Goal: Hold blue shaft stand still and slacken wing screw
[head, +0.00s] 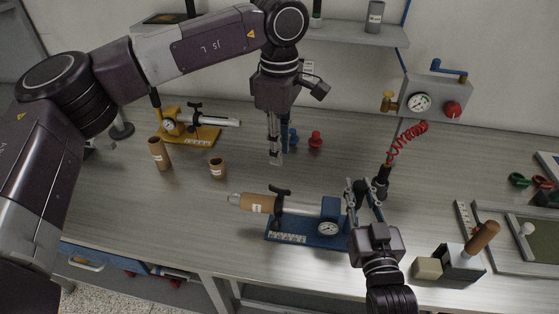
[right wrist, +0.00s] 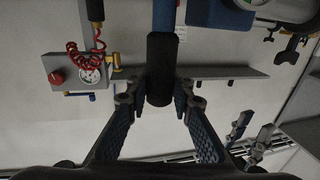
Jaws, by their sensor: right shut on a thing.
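The blue shaft stand (head: 283,237) sits on the bench with a gauge on its base. A brown cardboard roll (head: 257,203) is on its shaft at the left end. A black wing screw (head: 281,190) stands on the shaft beside the roll; it also shows at the upper right in the right wrist view (right wrist: 291,49). My right gripper (head: 361,190) is at the stand's right end, shut on the stand's black handle (right wrist: 160,68). My left gripper (head: 275,160) points down above the bench, behind and apart from the wing screw. Its fingers are seen nearly edge-on.
A yellow stand (head: 190,137) is at the back left, with two brown rolls (head: 159,153) (head: 217,168) near it. Red (head: 315,140) and blue pieces stand behind my left gripper. A black tool (head: 382,180) on a red coiled hose (head: 407,140) is close behind my right gripper. A wooden-handled block (head: 464,262) is at right.

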